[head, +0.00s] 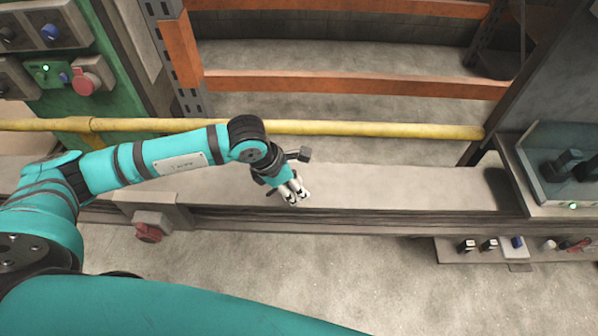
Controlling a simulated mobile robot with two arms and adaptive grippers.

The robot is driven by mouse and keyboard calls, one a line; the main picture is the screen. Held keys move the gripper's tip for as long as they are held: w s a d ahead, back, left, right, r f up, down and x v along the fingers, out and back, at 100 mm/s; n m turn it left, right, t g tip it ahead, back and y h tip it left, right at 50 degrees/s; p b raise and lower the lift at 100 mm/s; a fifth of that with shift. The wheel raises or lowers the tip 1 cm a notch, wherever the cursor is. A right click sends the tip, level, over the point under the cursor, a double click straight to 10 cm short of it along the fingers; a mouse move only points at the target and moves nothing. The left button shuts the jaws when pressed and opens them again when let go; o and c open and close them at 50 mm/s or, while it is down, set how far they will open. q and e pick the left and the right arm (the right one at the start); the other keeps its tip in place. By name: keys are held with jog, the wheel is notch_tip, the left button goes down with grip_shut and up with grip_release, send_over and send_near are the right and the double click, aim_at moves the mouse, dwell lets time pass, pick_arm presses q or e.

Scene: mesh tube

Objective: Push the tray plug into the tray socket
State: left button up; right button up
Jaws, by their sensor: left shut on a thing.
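My left gripper (294,194) comes in from the left at the end of the teal arm. It points down over the front edge of the grey tray beam (400,185). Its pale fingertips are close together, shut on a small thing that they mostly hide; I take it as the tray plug. A grey box with a red fitting (148,232) sits on the beam's front at the left and may be the tray socket, though I cannot tell for sure. My right gripper is not in view.
A yellow pipe (370,129) runs behind the beam. An orange rack (345,84) stands further back. A green panel with a red connector (88,78) is at the upper left. A low shelf (455,257) with small parts is at the lower right. The floor in front is bare.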

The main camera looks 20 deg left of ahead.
pick_arm(q)
jog(key=s+r+b, duration=0.1)
jog(key=s, duration=0.9)
jog(key=shift+d, duration=0.35)
jog(key=shift+w, duration=0.1)
jog(key=w+a+r+m+g+y, duration=0.1)
jog(key=a+r+m+g, duration=0.1)
jog(key=m, duration=1.1)
jog(key=w+a+r+m+g+y, duration=0.1)
jog(key=r+m+g, duration=0.4)
jog(key=m, duration=0.7)
jog(key=shift+a+r+m+y+b, duration=0.35)
jog(key=shift+a+r+y, duration=0.45)
jog(key=shift+a+r, duration=0.45)
jog(key=shift+d, duration=0.1)
